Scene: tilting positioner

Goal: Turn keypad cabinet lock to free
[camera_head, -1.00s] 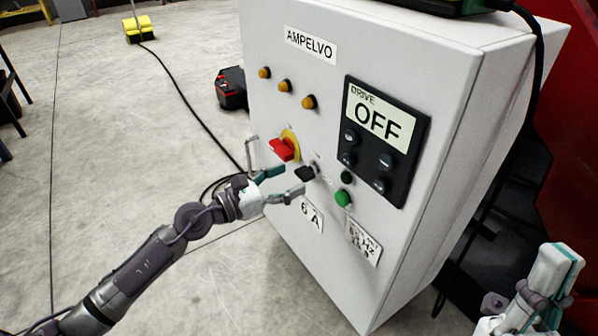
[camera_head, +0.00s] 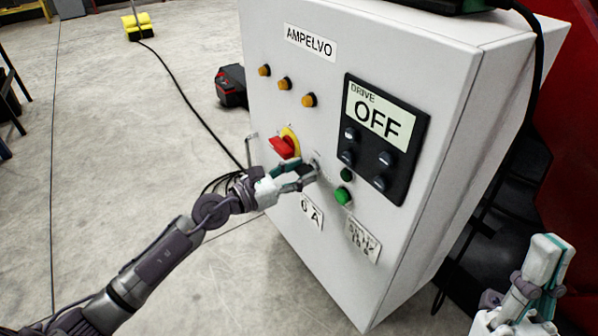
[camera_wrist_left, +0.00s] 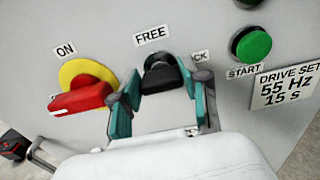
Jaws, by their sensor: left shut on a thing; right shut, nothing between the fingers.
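The lock's black knob (camera_wrist_left: 160,76) is on the white cabinet front (camera_head: 265,45), below the "FREE" label (camera_wrist_left: 151,36) in the left wrist view. A second label (camera_wrist_left: 199,55), partly hidden and ending in "CK", is to its right. My left gripper (camera_head: 303,176) is shut on the black knob, with one teal finger on each side, as the left wrist view (camera_wrist_left: 164,104) shows. The knob's exact pointing is hard to tell. My right gripper (camera_head: 552,262) is shut and empty at the lower right, away from the cabinet front.
A red switch handle (camera_head: 283,147) on a yellow disc is just left of the knob. A green start button (camera_head: 343,196) is to its right. The display panel (camera_head: 408,160) reads "DRIVE OFF". A metal handle (camera_head: 250,150) sticks out at the cabinet's left edge.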

